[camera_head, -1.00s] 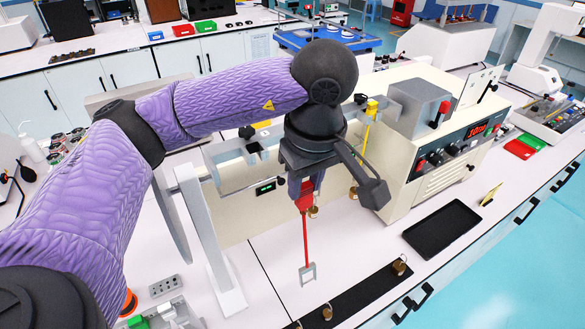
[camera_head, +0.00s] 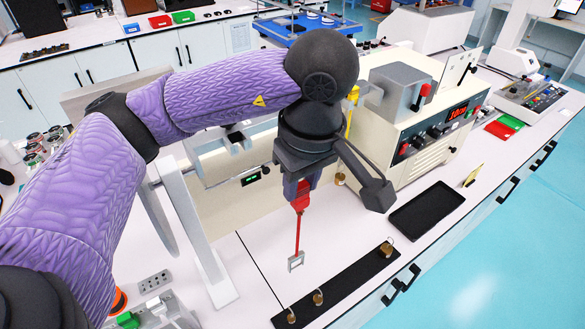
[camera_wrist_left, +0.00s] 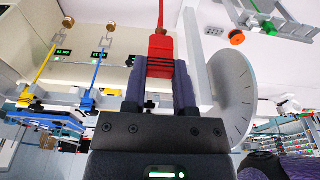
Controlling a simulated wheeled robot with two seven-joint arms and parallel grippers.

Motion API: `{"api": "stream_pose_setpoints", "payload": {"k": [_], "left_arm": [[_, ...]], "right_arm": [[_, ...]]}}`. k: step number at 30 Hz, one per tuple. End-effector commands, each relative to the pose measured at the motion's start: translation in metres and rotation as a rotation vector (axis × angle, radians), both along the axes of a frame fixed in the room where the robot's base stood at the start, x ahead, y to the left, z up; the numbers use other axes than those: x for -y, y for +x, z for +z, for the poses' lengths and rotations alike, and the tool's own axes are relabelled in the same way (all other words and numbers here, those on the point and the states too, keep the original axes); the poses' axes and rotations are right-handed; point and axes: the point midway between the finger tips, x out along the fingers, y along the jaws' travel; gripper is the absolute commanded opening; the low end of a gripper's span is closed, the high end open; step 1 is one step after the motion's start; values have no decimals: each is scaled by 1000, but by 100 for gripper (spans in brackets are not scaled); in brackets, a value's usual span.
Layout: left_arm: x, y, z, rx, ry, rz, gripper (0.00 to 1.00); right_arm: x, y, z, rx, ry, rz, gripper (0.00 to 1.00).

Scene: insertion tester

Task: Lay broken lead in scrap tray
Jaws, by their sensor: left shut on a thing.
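My left gripper (camera_head: 301,186) is shut on the red plug end of a red lead (camera_head: 298,232). The lead hangs down nearly straight, with a pale square clip at its lower end, above the bench top. In the left wrist view the red plug (camera_wrist_left: 161,52) sits between the two fingers (camera_wrist_left: 159,85). The scrap tray, a flat black tray (camera_head: 427,209), lies empty on the bench to the right of the gripper, clear of the lead. My right gripper is not in view.
A black strip (camera_head: 350,286) with several brass weights (camera_head: 387,247) lies along the front edge. The cream tester (camera_head: 432,150) stands behind the tray, and a yellow card (camera_head: 473,175) stands to the tray's right. Yellow (camera_wrist_left: 45,62) and blue (camera_wrist_left: 97,70) leads hang in the wrist view.

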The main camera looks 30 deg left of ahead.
Motion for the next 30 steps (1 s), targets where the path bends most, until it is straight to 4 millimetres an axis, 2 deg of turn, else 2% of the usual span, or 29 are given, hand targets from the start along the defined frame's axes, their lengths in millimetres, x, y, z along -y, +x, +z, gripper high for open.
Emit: {"api": "stream_pose_setpoints", "payload": {"k": [15, 30], "left_arm": [[37, -19, 1, 1, 0, -2, 0], [39, -21, 0, 0, 0, 1, 0]], "right_arm": [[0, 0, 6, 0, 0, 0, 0], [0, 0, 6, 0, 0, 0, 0]]}}
